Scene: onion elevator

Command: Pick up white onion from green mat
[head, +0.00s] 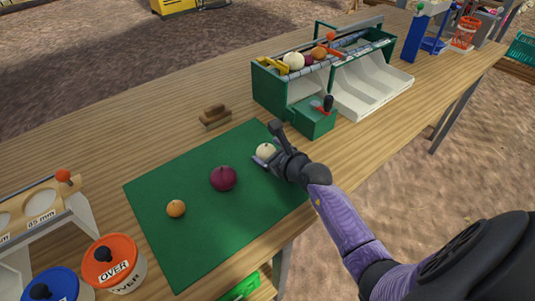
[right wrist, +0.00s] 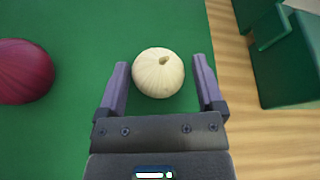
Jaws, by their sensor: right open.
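The white onion (head: 266,151) sits on the green mat (head: 190,250), near the mat's right side. In the right wrist view the white onion (right wrist: 158,73) shows its stem and lies between the two finger tips, with a gap on either side. My right gripper (head: 269,147) is open at the onion in the head view; in the wrist view its purple fingers (right wrist: 159,80) stand left and right of the onion. A red onion (head: 223,178) and a small orange-brown onion (head: 176,208) lie to the left on the mat. My left gripper is not in view.
A green sorting machine (head: 270,89) with white chutes stands behind the mat, with a green box (head: 314,120) near my right gripper. Wooden blocks (head: 215,116) lie behind the mat. An orange-lidded tub (head: 109,259) and a blue-lidded tub (head: 57,285) stand front left.

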